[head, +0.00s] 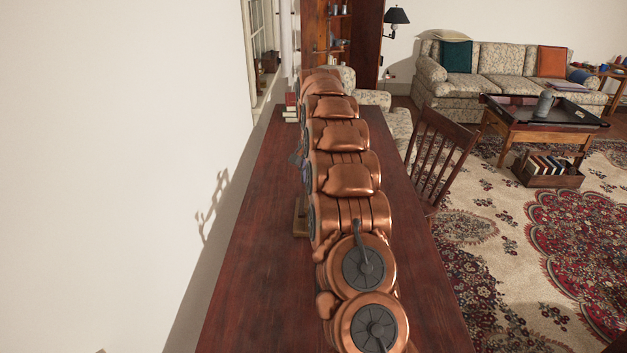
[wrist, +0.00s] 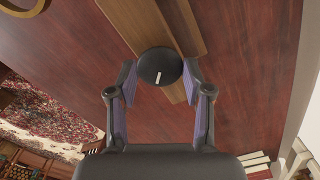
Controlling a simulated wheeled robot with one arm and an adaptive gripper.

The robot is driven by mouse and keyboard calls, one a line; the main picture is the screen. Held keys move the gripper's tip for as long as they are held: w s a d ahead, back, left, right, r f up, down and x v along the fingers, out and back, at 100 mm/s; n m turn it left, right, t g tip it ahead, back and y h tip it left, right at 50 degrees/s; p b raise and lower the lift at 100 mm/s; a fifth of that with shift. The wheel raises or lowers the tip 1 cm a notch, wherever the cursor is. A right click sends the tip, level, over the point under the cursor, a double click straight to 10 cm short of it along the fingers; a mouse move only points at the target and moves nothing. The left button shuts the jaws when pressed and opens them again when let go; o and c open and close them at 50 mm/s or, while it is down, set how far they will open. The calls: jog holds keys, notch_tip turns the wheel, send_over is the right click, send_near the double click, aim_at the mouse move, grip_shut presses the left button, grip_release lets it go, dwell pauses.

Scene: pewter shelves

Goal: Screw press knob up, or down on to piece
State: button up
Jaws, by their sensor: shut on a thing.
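The press knob (wrist: 152,67), a round black disc with a short white mark, sits between my fingertips in the wrist view. My gripper (wrist: 160,76) is shut on it, with one purple-padded finger at each side. The press's wooden parts (wrist: 134,20) lie behind the knob and run to the top of the view. In the head view my copper arm hides most of the press; only a bit of wood (head: 300,220) shows at its left. I cannot tell how far the knob is above the piece.
The press stands on a long reddish wooden table (head: 262,255) beside a white wall (head: 120,150). A wooden chair (head: 437,150) is close to the right edge. The table's near left part is clear.

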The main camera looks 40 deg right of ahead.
jog(key=n, duration=1.3)
jog(key=shift+n, duration=0.4)
jog(key=n, duration=0.6)
jog(key=shift+r, duration=0.1)
jog(key=n, duration=0.6)
jog(key=shift+n, duration=0.4)
jog(key=o, duration=1.2)
jog(key=shift+c, duration=0.2)
